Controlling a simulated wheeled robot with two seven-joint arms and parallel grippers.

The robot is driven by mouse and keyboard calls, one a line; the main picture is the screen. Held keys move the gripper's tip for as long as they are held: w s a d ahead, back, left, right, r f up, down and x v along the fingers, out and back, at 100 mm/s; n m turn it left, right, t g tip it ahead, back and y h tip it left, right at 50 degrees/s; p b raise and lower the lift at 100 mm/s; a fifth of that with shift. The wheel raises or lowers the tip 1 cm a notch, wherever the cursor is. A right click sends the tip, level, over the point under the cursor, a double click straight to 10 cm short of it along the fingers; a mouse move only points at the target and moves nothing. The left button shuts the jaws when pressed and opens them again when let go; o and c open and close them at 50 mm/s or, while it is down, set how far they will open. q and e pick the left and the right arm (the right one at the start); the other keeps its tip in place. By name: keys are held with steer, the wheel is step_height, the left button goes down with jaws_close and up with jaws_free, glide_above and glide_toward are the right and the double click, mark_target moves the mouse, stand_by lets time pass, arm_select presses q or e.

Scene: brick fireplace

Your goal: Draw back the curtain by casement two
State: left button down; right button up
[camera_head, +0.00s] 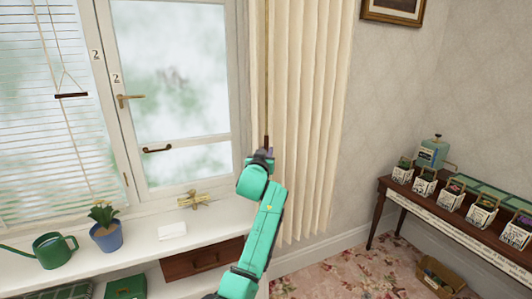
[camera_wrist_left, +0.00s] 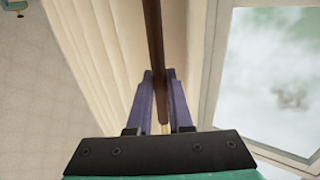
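The cream curtain (camera_head: 310,110) hangs in pleats at the right side of casement two (camera_head: 170,70), whose glass is uncovered. A "2" label (camera_head: 116,78) is on its frame. A thin brown draw rod (camera_head: 266,90) hangs at the curtain's left edge. My left gripper (camera_head: 264,153) is at the rod's lower part. In the left wrist view, the rod (camera_wrist_left: 155,45) runs between the purple fingers (camera_wrist_left: 160,85), which look closed on it. The curtain (camera_wrist_left: 95,50) is left of and behind the rod there. My right gripper is not in view.
On the sill stand a green watering can (camera_head: 53,250), a blue plant pot (camera_head: 106,237) and a brass piece (camera_head: 194,200). A wooden side table (camera_head: 440,212) with seed boxes stands at the right.

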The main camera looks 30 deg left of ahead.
arm_select(q)
steer(key=c, duration=0.9)
jaws_free()
steer(key=shift+w+d, duration=0.1)
steer(key=shift+d, duration=0.05)
steer(key=shift+o, duration=0.3)
steer(key=shift+w, duration=0.15)
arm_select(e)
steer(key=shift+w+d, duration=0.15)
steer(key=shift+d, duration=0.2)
arm_select(q)
steer(key=b+v, duration=0.4)
steer(key=v, duration=1)
steer(key=shift+s, duration=0.25)
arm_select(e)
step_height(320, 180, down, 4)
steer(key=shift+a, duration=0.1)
arm_select(q)
steer(key=shift+f, duration=0.15)
